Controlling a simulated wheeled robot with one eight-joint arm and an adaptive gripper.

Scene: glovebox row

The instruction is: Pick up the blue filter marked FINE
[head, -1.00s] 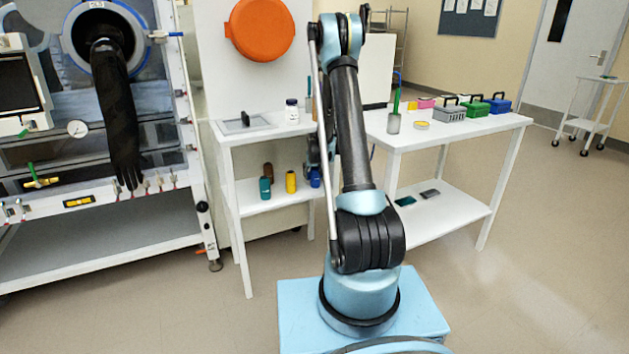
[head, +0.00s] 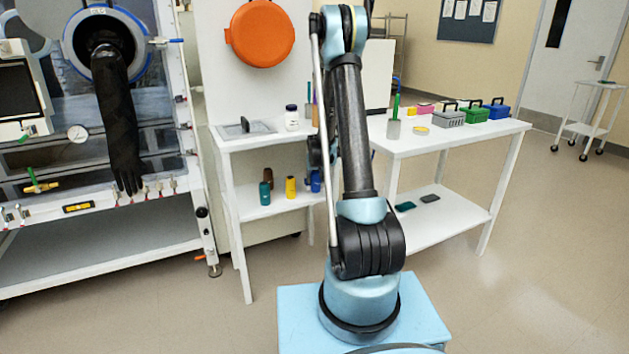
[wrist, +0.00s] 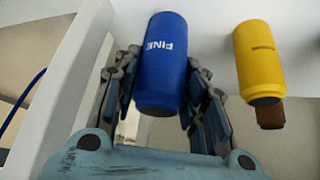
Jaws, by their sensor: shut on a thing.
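The blue filter (wrist: 163,75) marked FINE stands between the fingers of my gripper (wrist: 161,95) in the wrist view. The gripper is shut on it, with one finger on each side. In the head view the blue filter (head: 315,181) is on the small table's lower shelf, right of the yellow filter, partly hidden by my arm. My gripper is mostly hidden behind my arm there. I cannot tell whether the filter is touching the shelf.
A yellow filter (wrist: 258,58) stands close to the right in the wrist view, with a brown cylinder (wrist: 270,115) partly behind it. A teal cylinder (head: 265,193) is on the same shelf (head: 245,206). A white table leg (wrist: 70,80) is close on the left.

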